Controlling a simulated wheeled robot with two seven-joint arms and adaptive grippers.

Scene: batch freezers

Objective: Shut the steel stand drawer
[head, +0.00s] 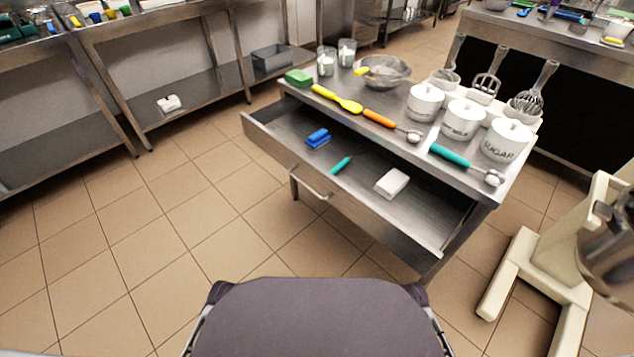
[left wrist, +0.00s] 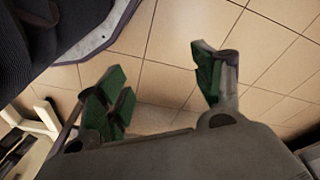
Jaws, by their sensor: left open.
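The steel stand (head: 478,190) has its wide drawer (head: 268,142) pulled out toward me in the head view. A bar handle (head: 311,184) sits on the drawer front. Inside the drawer lie a blue item (head: 318,138), a small teal-handled tool (head: 341,165) and a white block (head: 392,183). My left gripper (left wrist: 160,88) shows only in the left wrist view. Its green-padded fingers are spread apart with nothing between them, above the tiled floor and away from the drawer. My right gripper is in neither view.
The stand's top holds white canisters (head: 464,119), a metal bowl (head: 383,71), scoops and a green sponge (head: 298,77). A cream mixer stand (head: 540,275) is on the right. Steel shelving (head: 190,91) is at the back left. The tiled floor left of the drawer is clear.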

